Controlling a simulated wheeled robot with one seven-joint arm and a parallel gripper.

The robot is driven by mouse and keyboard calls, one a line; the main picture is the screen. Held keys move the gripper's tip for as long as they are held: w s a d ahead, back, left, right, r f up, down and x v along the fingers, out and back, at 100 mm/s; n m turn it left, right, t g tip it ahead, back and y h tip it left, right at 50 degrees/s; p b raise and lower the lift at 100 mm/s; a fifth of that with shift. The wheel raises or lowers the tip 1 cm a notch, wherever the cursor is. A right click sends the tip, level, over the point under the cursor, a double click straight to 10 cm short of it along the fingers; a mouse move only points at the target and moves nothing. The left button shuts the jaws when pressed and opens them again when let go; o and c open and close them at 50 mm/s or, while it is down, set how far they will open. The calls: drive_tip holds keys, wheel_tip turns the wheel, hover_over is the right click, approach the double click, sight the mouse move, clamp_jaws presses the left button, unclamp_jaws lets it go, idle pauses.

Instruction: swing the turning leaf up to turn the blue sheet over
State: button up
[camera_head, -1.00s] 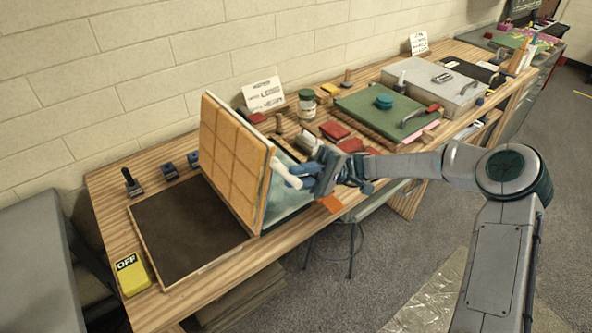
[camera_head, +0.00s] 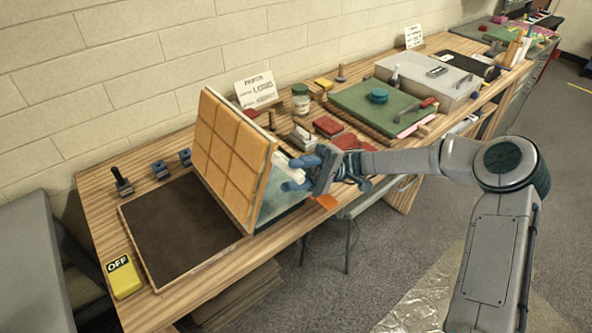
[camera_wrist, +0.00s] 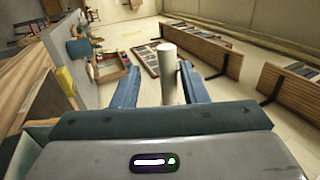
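The turning leaf (camera_head: 232,160) is a tan wooden panel with a gridded face. It stands raised on the bench, its grid facing left and its upper edge leaning right. A blue-green surface (camera_head: 278,198) shows just right of it, partly hidden; I cannot tell how much of it is the blue sheet. A pale round post (camera_head: 298,162), apparently the leaf's handle, sits at my gripper (camera_head: 296,176). In the wrist view the post (camera_wrist: 168,76) stands between my blue fingers (camera_wrist: 159,80), nearer the right one, with a visible gap to the left one. The fingers are apart.
A dark flat bed (camera_head: 180,230) lies clear left of the leaf. A yellow OFF block (camera_head: 124,278) is at the front left. Small dark tools, jars and red blocks line the back. A green board (camera_head: 385,105) and grey case (camera_head: 428,80) lie to the right. A stool stands below.

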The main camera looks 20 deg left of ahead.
drive_tip(key=shift+r, duration=0.15)
drive_tip(key=b+v, duration=0.3)
drive_tip(key=v, duration=1.1)
